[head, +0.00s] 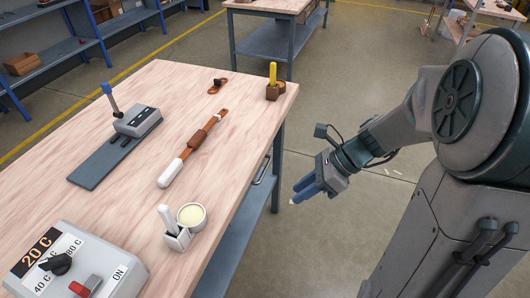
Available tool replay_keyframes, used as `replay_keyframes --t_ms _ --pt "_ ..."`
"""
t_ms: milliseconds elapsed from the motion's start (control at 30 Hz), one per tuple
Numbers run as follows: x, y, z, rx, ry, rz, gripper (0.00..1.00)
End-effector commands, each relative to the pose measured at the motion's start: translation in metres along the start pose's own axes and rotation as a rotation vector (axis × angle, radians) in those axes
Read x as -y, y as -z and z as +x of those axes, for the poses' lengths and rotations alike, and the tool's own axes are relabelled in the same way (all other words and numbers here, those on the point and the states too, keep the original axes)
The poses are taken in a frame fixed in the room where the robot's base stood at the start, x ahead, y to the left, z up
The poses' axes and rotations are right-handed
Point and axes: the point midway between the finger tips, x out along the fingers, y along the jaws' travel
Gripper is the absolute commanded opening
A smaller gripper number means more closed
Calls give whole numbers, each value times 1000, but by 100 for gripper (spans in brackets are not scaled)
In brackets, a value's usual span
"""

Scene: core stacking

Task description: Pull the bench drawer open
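The wooden workbench (120,180) fills the left half of the head view. On its right side, under the top, a dark bar handle (262,169) shows; the drawer front around it is mostly hidden by the steep angle. The drawer appears shut. My gripper (297,194), with blue fingers, hangs in the air to the right of the bench side, apart from the handle. I cannot tell whether its fingers are apart or together, and I see nothing held in them.
On the bench stand a lever box (138,121), a tool with a white end (172,173), a cup (192,215) and a control box (75,262). A lower blue shelf (240,222) runs under the top. Grey floor (330,130) beside the bench is mostly clear.

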Motion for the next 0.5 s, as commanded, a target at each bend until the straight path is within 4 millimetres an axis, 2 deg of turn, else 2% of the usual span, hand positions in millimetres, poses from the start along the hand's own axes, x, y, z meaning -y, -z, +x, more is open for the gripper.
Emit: replay_keyframes --t_ms 33,100,300,400,500 --pt "17 11 16 81 -14 169 25" --pt "39 16 27 197 -34 406 25" --pt "102 40 45 504 -138 996 25" --pt "126 53 48 621 -198 1204 25" --pt "142 62 49 702 -244 1338 25"
